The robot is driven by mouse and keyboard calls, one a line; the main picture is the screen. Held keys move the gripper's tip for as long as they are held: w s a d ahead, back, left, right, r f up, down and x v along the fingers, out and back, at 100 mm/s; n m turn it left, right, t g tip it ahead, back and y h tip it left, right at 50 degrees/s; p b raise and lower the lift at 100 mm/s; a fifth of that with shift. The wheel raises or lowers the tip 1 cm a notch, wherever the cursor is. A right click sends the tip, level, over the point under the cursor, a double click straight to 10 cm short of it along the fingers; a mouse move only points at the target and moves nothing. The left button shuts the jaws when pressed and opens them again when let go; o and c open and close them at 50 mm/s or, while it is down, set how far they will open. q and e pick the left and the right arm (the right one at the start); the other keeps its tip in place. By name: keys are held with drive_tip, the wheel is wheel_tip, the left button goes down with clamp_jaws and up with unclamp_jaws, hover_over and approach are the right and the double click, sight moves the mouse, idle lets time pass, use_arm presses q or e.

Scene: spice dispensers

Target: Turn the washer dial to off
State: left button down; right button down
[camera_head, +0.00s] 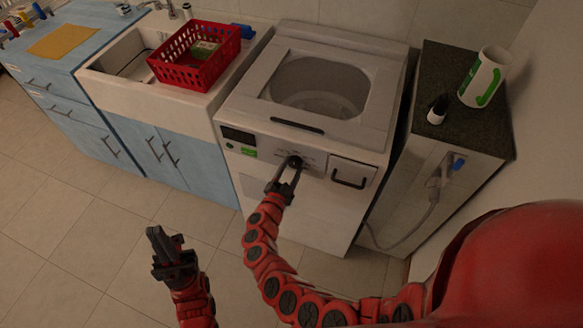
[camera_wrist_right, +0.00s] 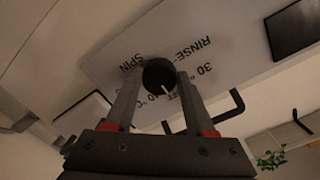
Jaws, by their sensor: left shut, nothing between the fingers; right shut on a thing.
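The white washer (camera_head: 262,125) stands in the middle of the head view, with its black round dial (camera_head: 296,161) on the front panel. In the right wrist view the dial (camera_wrist_right: 160,74) has a white pointer mark, with labels such as "SPIN", "RINSE" and "30°" around it; the pointer leans toward the lower right, near partly hidden lettering. My right gripper (camera_head: 287,176) is shut on the dial, and its fingers (camera_wrist_right: 157,95) sit on either side of it. My left gripper (camera_head: 163,244) is shut and empty, low over the floor at the left, away from the washer.
A drawer handle (camera_head: 350,181) is just right of the dial, and a dark display (camera_head: 238,135) is to its left. A red basket (camera_head: 192,68) sits on the sink unit. A dark-topped cabinet (camera_head: 440,140) stands close on the right. The tiled floor in front is clear.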

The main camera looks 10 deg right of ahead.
drive_tip(key=shift+f, duration=0.1)
drive_tip(key=shift+c, duration=1.2)
unclamp_jaws()
drive_tip(key=shift+s, duration=0.1)
drive_tip(key=b+v, duration=0.3)
drive_tip(key=v, duration=1.4)
drive_tip(key=shift+r, duration=0.25)
drive_tip(key=shift+s, duration=0.1)
